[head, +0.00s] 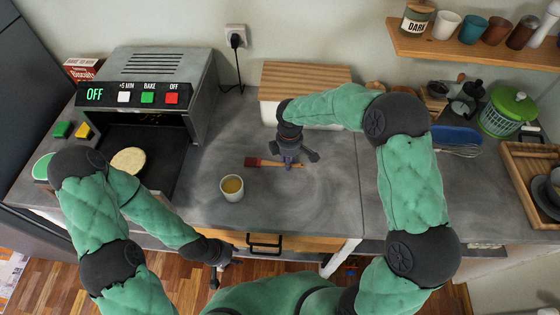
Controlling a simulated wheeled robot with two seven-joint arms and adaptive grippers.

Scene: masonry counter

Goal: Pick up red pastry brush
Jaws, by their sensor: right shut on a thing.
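The red pastry brush (252,162) lies level at the middle of the grey counter, its red head to the left and its light wooden handle to the right. My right gripper (289,164) points down from above and is shut on the brush's handle. The gripper hides part of the handle. I cannot tell whether the brush touches the counter. My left gripper (220,276) hangs low in front of the counter's front edge, away from the brush. Its fingers are small and dark, and I cannot tell whether they are open.
A white cup with yellow contents (232,195) stands just in front of the brush. A toaster oven (165,70) with a round flat pastry (128,161) is at the left. A wooden-lidded white box (306,76) stands behind my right gripper.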

